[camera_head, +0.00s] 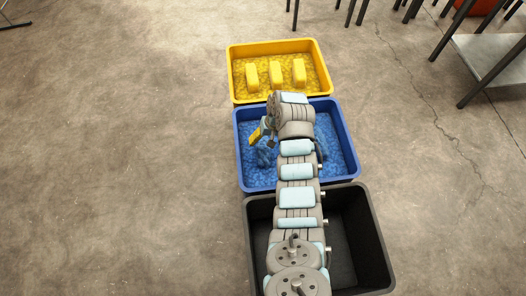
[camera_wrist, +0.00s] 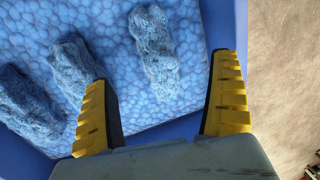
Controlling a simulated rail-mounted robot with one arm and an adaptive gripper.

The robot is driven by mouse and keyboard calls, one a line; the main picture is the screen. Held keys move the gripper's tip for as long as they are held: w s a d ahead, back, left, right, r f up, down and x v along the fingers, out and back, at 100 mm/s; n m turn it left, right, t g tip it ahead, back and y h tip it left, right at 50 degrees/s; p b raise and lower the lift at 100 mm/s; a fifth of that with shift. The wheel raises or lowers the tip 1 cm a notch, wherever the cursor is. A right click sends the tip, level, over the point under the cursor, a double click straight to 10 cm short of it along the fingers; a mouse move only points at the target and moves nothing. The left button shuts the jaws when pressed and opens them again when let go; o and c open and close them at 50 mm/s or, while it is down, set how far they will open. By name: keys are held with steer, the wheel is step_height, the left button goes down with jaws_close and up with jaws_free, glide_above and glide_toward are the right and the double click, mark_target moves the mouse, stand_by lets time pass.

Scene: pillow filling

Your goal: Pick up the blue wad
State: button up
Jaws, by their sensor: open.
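Three rough blue wads lie on the bumpy blue fill of the blue bin (camera_head: 242,170). In the wrist view one is at upper middle (camera_wrist: 155,50), one left of it (camera_wrist: 72,65), and one at the far left (camera_wrist: 28,95). My gripper (camera_wrist: 162,72) has its yellow ribbed fingers spread wide, with nothing between them. The upper-middle wad lies ahead of the gap between the fingertips; the middle-left wad appears close to the left fingertip. In the head view my gripper (camera_head: 261,134) is over the blue bin, and my arm hides part of the wads.
A yellow bin (camera_head: 234,75) with several yellow wads stands behind the blue bin. A black bin (camera_head: 375,240) stands in front, partly covered by my arm. The blue bin's wall (camera_wrist: 240,30) rises right of the wads. Concrete floor is clear to the left.

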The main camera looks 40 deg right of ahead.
steer(key=b, duration=0.1)
glide_above(262, 156)
steer(key=s, duration=0.1)
step_height(262, 156, down, 5)
steer(key=shift+d+r, duration=0.1)
steer(key=shift+w+f+b, duration=0.15)
steer(key=shift+f+b, duration=0.55)
steer(key=shift+f, duration=0.65)
steer(key=shift+w+f+b, duration=0.1)
steer(key=shift+f+b, duration=0.6)
steer(key=shift+f, duration=0.65)
steer(key=c, duration=1.3)
